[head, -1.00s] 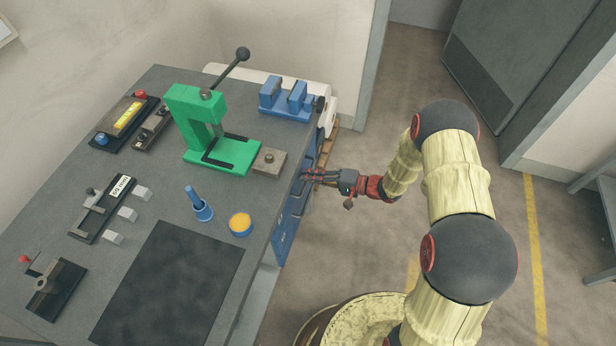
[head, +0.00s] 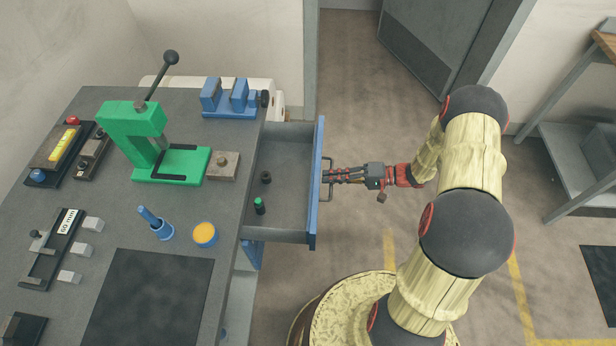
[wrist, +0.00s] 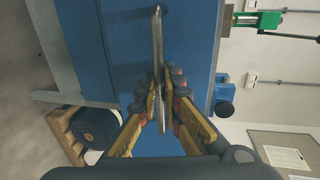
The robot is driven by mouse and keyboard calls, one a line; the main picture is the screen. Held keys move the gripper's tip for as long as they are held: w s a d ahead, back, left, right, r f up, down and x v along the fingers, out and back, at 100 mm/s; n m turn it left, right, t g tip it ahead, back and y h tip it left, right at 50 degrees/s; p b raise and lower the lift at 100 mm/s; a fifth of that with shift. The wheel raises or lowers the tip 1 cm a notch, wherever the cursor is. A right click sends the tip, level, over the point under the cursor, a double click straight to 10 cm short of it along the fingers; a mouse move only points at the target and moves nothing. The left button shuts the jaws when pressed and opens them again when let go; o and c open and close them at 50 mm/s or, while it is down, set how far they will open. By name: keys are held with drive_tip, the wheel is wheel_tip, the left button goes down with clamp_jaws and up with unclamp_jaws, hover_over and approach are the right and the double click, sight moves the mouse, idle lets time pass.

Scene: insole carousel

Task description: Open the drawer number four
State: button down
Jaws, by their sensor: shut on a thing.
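A drawer with a blue front (head: 316,190) stands pulled out from the bench, its grey inside in view in the head view. A green-topped small bottle (head: 259,206) and a small dark round part (head: 266,177) are in it. My gripper (head: 328,177) is shut on the drawer's handle (head: 328,199), outside the front. In the wrist view my gripper (wrist: 163,92) has its fingers on both sides of the metal bar handle (wrist: 158,45), in front of the blue drawer front (wrist: 105,45). I cannot read a number on the drawer.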

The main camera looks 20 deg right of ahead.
drive_tip(key=f+v, duration=0.1)
drive_tip(key=v, duration=0.5)
drive_tip(key=shift+s+d+f, duration=0.2)
drive_tip(key=shift+d, duration=0.25)
drive_tip(key=c, duration=2.3)
unclamp_jaws()
drive_tip(key=v, duration=1.2)
drive_tip(key=shift+w, duration=0.1)
